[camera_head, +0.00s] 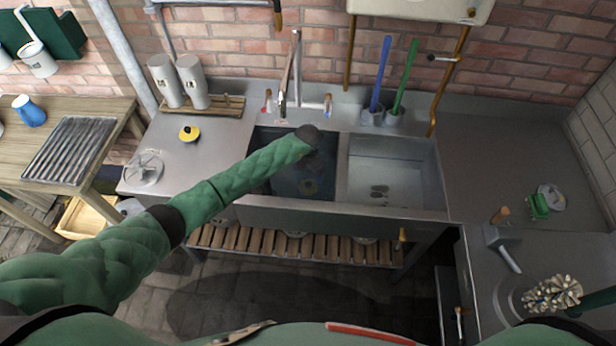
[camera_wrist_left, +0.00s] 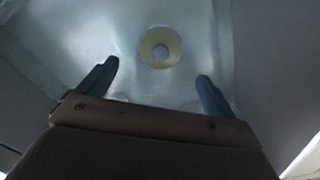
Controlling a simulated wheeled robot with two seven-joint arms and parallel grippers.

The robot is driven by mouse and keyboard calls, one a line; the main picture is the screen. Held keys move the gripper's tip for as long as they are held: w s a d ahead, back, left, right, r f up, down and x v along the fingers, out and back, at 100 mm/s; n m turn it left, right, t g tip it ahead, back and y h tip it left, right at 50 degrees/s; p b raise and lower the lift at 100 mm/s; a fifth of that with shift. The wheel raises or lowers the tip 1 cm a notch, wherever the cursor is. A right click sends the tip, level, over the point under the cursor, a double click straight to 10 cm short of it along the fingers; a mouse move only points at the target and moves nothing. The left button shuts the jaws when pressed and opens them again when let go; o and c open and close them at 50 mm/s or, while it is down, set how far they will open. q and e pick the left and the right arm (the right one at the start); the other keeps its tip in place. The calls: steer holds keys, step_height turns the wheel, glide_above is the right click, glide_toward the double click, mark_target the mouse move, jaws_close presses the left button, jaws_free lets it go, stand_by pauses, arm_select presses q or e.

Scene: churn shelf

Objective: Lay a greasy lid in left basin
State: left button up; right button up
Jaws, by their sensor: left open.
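My left gripper (camera_head: 313,160) is over the left basin (camera_head: 262,187), reaching down into it. In the left wrist view the gripper (camera_wrist_left: 155,88) is open, with nothing between its two blue-grey fingers. Beyond them a pale yellow ring with a grey centre (camera_wrist_left: 160,47) shows on the basin's metal floor; I cannot tell whether it is a drain or a lid. A round clear disc (camera_head: 143,168) lies on the left drainboard, and a small yellow-and-black round thing (camera_head: 189,133) lies behind it. I cannot tell which is the greasy lid. My right gripper is not in view.
The right basin (camera_head: 392,165) looks empty apart from small round marks on its floor. The tap (camera_head: 297,70) stands behind the basins. Grey canisters (camera_head: 178,82) stand at the back left, and blue and green handles (camera_head: 390,80) at the back right. The right counter (camera_head: 490,165) is largely clear.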

arm_select(q)
steer(key=shift+r, duration=1.35)
